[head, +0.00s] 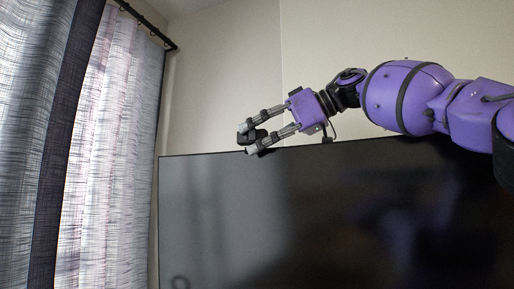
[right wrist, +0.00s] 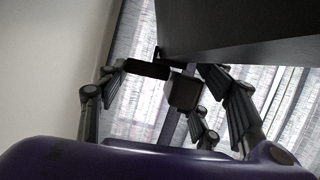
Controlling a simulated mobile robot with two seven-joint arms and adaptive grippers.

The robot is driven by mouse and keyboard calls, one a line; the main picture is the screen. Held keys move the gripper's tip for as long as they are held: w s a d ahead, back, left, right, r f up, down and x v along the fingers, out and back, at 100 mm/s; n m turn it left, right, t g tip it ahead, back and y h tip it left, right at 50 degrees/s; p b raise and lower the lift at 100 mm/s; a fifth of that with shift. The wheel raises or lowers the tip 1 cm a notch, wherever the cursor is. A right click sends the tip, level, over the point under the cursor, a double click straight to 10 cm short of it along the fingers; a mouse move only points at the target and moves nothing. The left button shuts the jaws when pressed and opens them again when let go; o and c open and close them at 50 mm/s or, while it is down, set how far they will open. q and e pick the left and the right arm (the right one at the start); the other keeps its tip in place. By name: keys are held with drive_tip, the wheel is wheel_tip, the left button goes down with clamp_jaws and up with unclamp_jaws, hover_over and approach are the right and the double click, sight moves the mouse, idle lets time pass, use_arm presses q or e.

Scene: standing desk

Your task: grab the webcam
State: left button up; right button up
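The webcam (head: 257,137) is a small dark object at the top edge of the black monitor, near its left end. In the right wrist view the webcam (right wrist: 184,93) shows as a dark block between the fingers, beside the monitor's underside-like dark edge. My right gripper (head: 252,138) reaches in from the right, with its two grey fingers spread, one above and one below the webcam in the picture. Its fingers (right wrist: 168,75) stand apart on either side in the wrist view. I cannot tell whether either finger touches the webcam. My left gripper is not in view.
The large black monitor (head: 230,215) fills the lower right, below my right arm. Patterned curtains (head: 105,150) hang from a dark rod (head: 148,24) at the left. A bare pale wall (head: 225,85) lies behind, with free room above the monitor's left end.

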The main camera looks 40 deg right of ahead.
drive_tip(key=shift+f, duration=0.1)
drive_tip(key=c, duration=0.5)
drive_tip(key=shift+c, duration=0.4)
